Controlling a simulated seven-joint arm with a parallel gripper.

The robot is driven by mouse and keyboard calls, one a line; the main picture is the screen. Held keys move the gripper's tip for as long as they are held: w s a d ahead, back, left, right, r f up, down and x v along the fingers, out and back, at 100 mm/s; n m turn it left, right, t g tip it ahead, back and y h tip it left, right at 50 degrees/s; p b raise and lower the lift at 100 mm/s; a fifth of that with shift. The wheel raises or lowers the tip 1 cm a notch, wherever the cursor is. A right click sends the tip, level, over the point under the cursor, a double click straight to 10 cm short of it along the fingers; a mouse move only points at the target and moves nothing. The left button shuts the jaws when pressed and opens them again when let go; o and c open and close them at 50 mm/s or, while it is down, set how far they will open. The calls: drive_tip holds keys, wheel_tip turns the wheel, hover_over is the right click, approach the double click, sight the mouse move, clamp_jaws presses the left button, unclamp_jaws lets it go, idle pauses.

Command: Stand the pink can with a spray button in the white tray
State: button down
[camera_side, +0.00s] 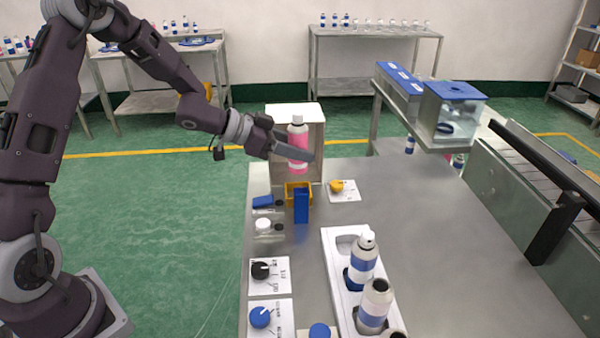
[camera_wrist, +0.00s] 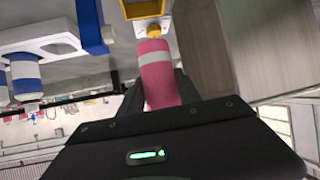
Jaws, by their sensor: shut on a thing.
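My gripper (camera_side: 292,150) is shut on the pink can (camera_side: 298,141), which has a white top and a white band near its base. The can is upright in the side view, held above the far left part of the table, in front of a pale box. In the wrist view the pink can (camera_wrist: 158,80) lies between my fingers. The white tray (camera_side: 335,268) is at the front middle of the table. Whether the pink can has a spray button is too small to tell.
The pale open box (camera_side: 280,117) stands behind the can. Black (camera_side: 261,270) and blue (camera_side: 260,317) knobs line the left edge. The table's right side is clear (camera_side: 440,240).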

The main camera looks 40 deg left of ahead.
drive_tip(key=s+d+r+m+g+h, duration=0.1)
drive_tip(key=s+d+m+g+h, duration=0.15)
drive_tip(key=d, duration=0.65)
drive_tip(key=s+d+r+m+g+h, duration=0.15)
drive_tip(key=s+d, duration=0.25)
drive_tip(key=d, duration=0.5)
drive_tip(key=shift+t+y, duration=0.3)
drive_tip(key=f, duration=0.7)
drive_tip(key=d+f, duration=0.1)
drive_tip(key=f, duration=0.2)
drive_tip(key=shift+f, duration=0.5)
drive_tip(key=shift+f, duration=0.15)
drive_tip(key=c, duration=0.8)
unclamp_jaws()
drive_tip(key=shift+c, duration=0.2)
